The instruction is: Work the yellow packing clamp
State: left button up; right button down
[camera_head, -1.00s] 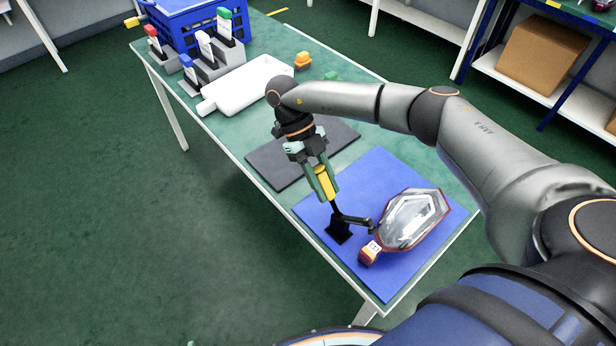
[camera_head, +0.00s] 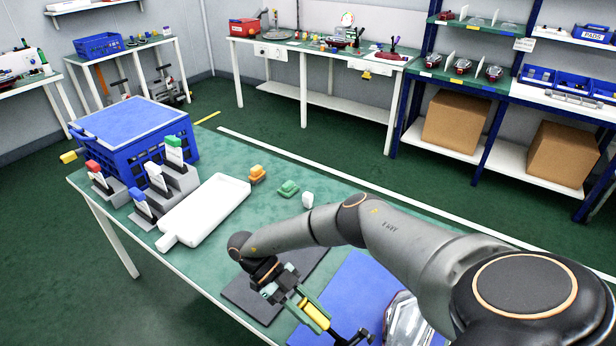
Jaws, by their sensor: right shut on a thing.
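My right gripper (camera_head: 313,314) is shut on the yellow handle (camera_head: 317,316) of the clamp, with a green finger on each side. The clamp's black lower part (camera_head: 357,340) is cut off by the bottom edge. The handle slants down to the right over the blue mat (camera_head: 352,275). A clear tail lamp with a red rim (camera_head: 402,322) lies on the mat right of the clamp, partly hidden by my arm and cut off below. Whether the clamp touches the lamp cannot be seen. My left gripper is not in view.
A dark grey mat (camera_head: 240,293) lies left of the blue mat.

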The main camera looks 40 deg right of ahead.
dwell(0.4)
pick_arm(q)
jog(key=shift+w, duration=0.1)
pick_arm(e)
jog(key=c, duration=0.6)
grip_release()
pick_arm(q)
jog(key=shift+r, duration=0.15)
